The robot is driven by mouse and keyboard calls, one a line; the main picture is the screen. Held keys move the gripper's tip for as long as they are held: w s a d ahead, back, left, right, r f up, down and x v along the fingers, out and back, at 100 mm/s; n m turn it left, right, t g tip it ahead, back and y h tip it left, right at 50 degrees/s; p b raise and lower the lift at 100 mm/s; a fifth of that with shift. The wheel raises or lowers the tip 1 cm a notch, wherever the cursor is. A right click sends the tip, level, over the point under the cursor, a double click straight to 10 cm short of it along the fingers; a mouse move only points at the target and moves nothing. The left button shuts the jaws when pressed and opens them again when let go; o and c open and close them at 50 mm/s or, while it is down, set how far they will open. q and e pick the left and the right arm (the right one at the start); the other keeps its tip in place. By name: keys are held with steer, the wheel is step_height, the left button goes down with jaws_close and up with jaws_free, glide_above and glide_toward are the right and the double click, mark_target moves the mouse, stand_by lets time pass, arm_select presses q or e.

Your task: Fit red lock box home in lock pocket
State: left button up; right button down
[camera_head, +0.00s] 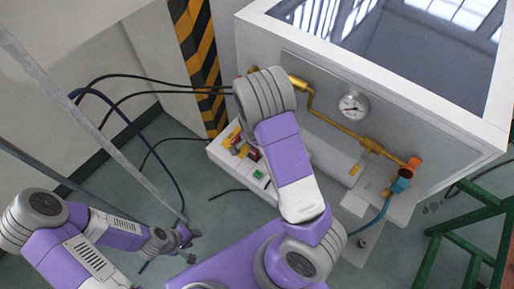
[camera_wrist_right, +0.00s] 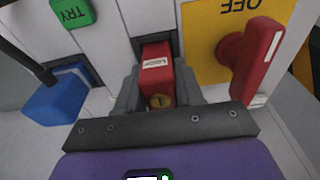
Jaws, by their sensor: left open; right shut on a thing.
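The red lock box (camera_wrist_right: 154,73), with a white label and a brass keyhole, is in the right wrist view. My right gripper (camera_wrist_right: 158,80) is shut on it, one grey finger on each side. The lock pocket (camera_wrist_right: 151,22) is a narrow upright recess in the white panel, directly beyond the box. The box's far end is at the pocket's mouth; I cannot tell how deep it sits. In the head view my right arm hides that gripper. My left gripper (camera_head: 187,243) is open and empty, low over the floor at the left, away from the panel.
A red handle (camera_wrist_right: 256,60) on a yellow OFF plate (camera_wrist_right: 205,25) stands close right of the box. A blue handle (camera_wrist_right: 55,98) and a green TRY button (camera_wrist_right: 73,12) are at the left. In the head view, yellow pipes with a gauge (camera_head: 353,105) run along the generator.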

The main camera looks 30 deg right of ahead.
steer(key=c, duration=0.7)
jaws_free()
steer(key=shift+f, duration=0.1)
steer(key=r+p, duration=0.1)
steer(key=r, duration=0.3)
steer(key=a+r+p, duration=0.1)
steer(key=r+p, duration=0.1)
steer(key=r, duration=0.2)
steer(key=r+p, duration=0.1)
steer(key=r, duration=0.3)
steer(key=shift+s+a+r+p, duration=0.2)
steer(key=shift+s+p, duration=0.1)
steer(key=shift+p, duration=0.05)
